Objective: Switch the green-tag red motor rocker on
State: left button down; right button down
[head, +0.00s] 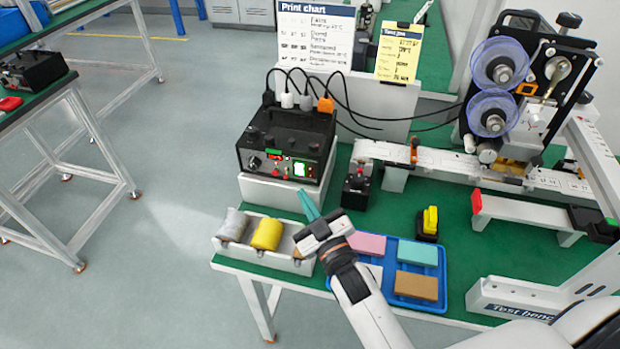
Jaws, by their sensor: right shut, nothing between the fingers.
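A black control box (287,142) stands on a white riser at the left of the green bench. My left gripper is not in view.
A white tray with grey and yellow rolls (267,233) and a blue tray (443,274) with coloured blocks lie near the front edge. A small black device (357,186) stands right of the box. Cables (350,108) run behind it. A reel machine (497,70) stands at right.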

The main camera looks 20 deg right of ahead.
aim_at(310, 172)
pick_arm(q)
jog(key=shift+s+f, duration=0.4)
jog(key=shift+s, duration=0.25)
pick_arm(e)
jog(key=shift+w+d+f, duration=0.15)
jog(key=shift+w+d, duration=0.4)
jog(key=shift+w, duration=0.25)
jog(key=shift+w+d+f, duration=0.15)
jog(key=shift+w+d, duration=0.4)
jog(key=shift+w, duration=0.25)
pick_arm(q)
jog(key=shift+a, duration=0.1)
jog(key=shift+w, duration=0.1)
pick_arm(e)
jog(key=shift+w, duration=0.1)
jog(key=shift+w+d, duration=0.25)
jog(key=shift+w+d, duration=0.15)
jog(key=shift+w, duration=0.1)
dwell(0.6)
dwell(0.3)
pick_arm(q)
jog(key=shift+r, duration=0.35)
pick_arm(e)
jog(key=shift+s+a, duration=0.45)
jog(key=shift+s, duration=0.15)
